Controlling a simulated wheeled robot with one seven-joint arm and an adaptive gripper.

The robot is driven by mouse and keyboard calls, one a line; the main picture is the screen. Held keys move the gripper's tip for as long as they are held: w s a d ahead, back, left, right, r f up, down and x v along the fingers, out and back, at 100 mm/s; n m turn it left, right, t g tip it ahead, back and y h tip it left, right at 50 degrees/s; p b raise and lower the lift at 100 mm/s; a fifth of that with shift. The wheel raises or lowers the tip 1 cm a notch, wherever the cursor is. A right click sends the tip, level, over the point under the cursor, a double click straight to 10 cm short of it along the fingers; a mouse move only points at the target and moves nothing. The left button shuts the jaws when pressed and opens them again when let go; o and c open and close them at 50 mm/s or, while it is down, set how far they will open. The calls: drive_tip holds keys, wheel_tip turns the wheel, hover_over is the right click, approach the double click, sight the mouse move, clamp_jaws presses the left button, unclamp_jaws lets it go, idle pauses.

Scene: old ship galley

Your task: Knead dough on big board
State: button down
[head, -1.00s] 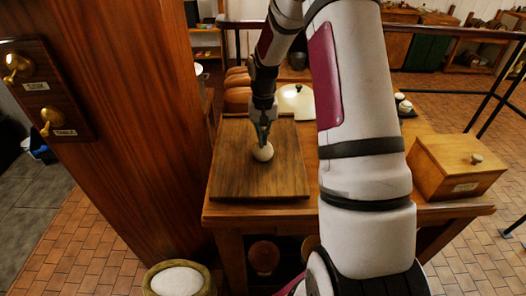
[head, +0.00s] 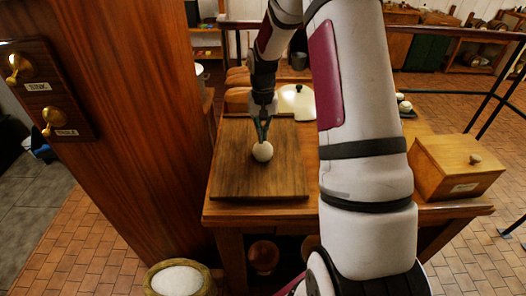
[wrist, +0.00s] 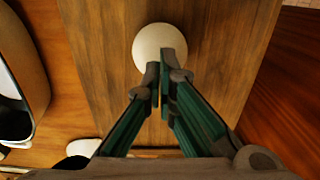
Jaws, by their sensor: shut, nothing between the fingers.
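The dough (head: 262,152) is a small, pale round ball on the big wooden board (head: 232,182), near the board's middle. It also shows in the wrist view (wrist: 155,42), just beyond my fingertips. My gripper (head: 263,138) points down at the dough's far side, over the board. In the wrist view my gripper (wrist: 165,82) has its green fingers shut with nothing between them. One fingertip overlaps the dough's edge in that view; I cannot tell whether it touches.
The board lies on a wooden table with a lidded wooden box (head: 457,165) at right. Loaves (head: 238,98) and a pale lidded dish (head: 297,101) stand behind. A wooden pillar (head: 130,120) rises close on the left. A tub of white stuff (head: 178,280) stands below.

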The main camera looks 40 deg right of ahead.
drive_tip(key=shift+r+p, duration=0.5)
drive_tip(key=shift+r, duration=2.3)
wheel_tip(320, 180, up, 10)
drive_tip(key=n+t, duration=0.1)
drive_tip(key=n, duration=0.1)
hover_over(263, 144)
drive_tip(key=s+a, duration=0.4)
drive_tip(key=a, duration=0.2)
drive_tip(key=s+a+r+n+t+h, duration=0.1)
drive_tip(key=s+a+r, duration=0.5)
drive_tip(key=r, duration=0.1)
drive_tip(key=s+a+r+n+t, duration=0.1)
drive_tip(key=s+a, duration=0.3)
drive_tip(key=s, duration=0.4)
drive_tip(key=s+a+r+n+t+y, duration=0.1)
drive_tip(key=s+a+r+n+t, duration=0.1)
drive_tip(key=s, duration=0.7)
drive_tip(key=shift+s+a+r+n+t, duration=0.2)
drive_tip(key=shift+a+r+n+t, duration=0.15)
drive_tip(key=shift+a+r, duration=0.45)
